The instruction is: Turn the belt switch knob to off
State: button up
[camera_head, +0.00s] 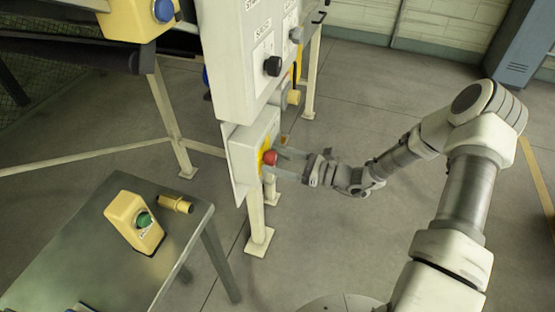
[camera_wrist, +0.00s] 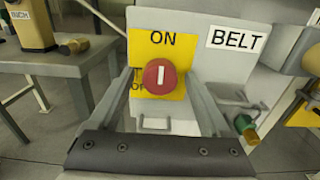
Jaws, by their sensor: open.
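The belt switch knob (camera_wrist: 160,77) is red and round with a white upright bar. It sits on a yellow plate (camera_wrist: 175,52) with ON above it and a partly hidden OFF at lower left. The bar points up at ON. A BELT label (camera_wrist: 234,39) is to the right. In the head view the knob (camera_head: 270,158) is on the side of a pale box (camera_head: 241,160). My gripper (camera_head: 279,162) is open, pointing at the knob. In the wrist view its fingers (camera_wrist: 158,80) lie left and right of the knob; I cannot tell whether they touch it.
A larger pale panel (camera_head: 232,50) with a black knob (camera_head: 272,66) is above the box. A metal table (camera_head: 75,240) at lower left holds a yellow box with a green button (camera_head: 135,222) and a small yellow cylinder (camera_head: 175,204). The floor at right is clear.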

grip_shut()
dwell(0.3)
jog(key=shift+n, duration=0.3)
jog(key=n+b, duration=0.2)
jog(key=n, duration=0.2)
jog(key=shift+f, duration=0.1)
jog(key=n+b, duration=0.2)
jog(key=n, duration=0.3)
jog(key=n+b, duration=0.4)
jog(key=n, duration=0.1)
jog(key=shift+f, duration=0.1)
jog(key=shift+r+n+b, duration=0.2)
jog(key=shift+n+b, duration=1.2)
jog(key=shift+n, duration=0.3)
